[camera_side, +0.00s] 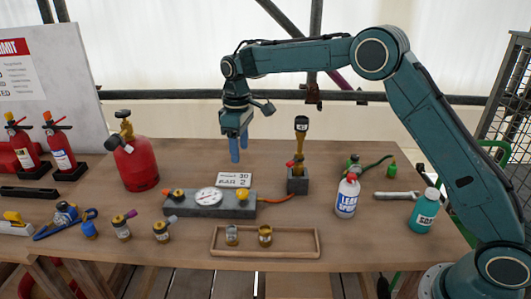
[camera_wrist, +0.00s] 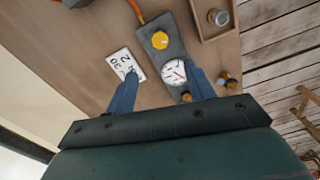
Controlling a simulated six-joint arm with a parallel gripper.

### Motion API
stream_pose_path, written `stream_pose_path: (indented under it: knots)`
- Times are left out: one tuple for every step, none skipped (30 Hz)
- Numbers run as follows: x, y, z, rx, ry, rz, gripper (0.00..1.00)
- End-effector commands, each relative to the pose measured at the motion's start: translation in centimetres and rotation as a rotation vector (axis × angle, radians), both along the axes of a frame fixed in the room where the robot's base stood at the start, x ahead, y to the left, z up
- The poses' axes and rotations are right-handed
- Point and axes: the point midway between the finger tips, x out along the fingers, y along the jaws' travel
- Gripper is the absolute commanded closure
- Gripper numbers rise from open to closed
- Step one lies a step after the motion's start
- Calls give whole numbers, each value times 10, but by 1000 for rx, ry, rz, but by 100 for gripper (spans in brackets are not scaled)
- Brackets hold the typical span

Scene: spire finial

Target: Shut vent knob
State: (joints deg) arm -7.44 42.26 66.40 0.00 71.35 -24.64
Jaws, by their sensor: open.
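A grey gauge block (camera_side: 212,211) lies on the table, with a round white dial gauge (camera_side: 208,196) in its middle. A yellow knob (camera_side: 243,194) sits on its right end; it also shows in the wrist view (camera_wrist: 160,40) with a pale mark on top. A smaller orange and dark knob (camera_side: 178,194) is at the left end, partly behind a finger in the wrist view (camera_wrist: 186,97). I cannot tell which knob is the vent. My gripper (camera_side: 235,157) is open and empty, pointing down above and behind the block, clear of both knobs.
A white number card (camera_side: 233,180) stands behind the block. An orange hose (camera_side: 275,200) runs from the block to a dark stand with a torch-like tool (camera_side: 301,135). A wooden tray (camera_side: 219,251) is in front. A red cylinder (camera_side: 136,166) stands left; a spray bottle (camera_side: 347,197) stands right.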

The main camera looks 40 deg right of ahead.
Motion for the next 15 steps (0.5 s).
stream_pose_path:
  knots:
    - [0, 0, 0, 0, 0, 0, 47]
    - [0, 0, 0, 0, 0, 0, 47]
    - [0, 0, 0, 0, 0, 0, 47]
    - [0, 0, -1, 0, 0, 0, 47]
    - [0, 0, -2, -1, 1, 0, 47]
    - [0, 0, -3, -1, 1, 0, 47]
    - [0, 0, -4, 0, 1, 0, 47]
    - [0, 0, -6, 0, 1, 0, 47]
    - [0, 0, -8, 0, 1, 0, 47]
    - [0, 0, -11, 0, 1, -1, 47]
    - [0, 0, -13, 0, 2, -1, 47]
    - [-1, 0, -17, -1, 3, -1, 47]
    - [-1, 0, -20, 0, 4, -1, 47]
    - [-1, 0, -24, -1, 3, -1, 47]
    - [-1, 0, -29, -1, 3, -1, 47]
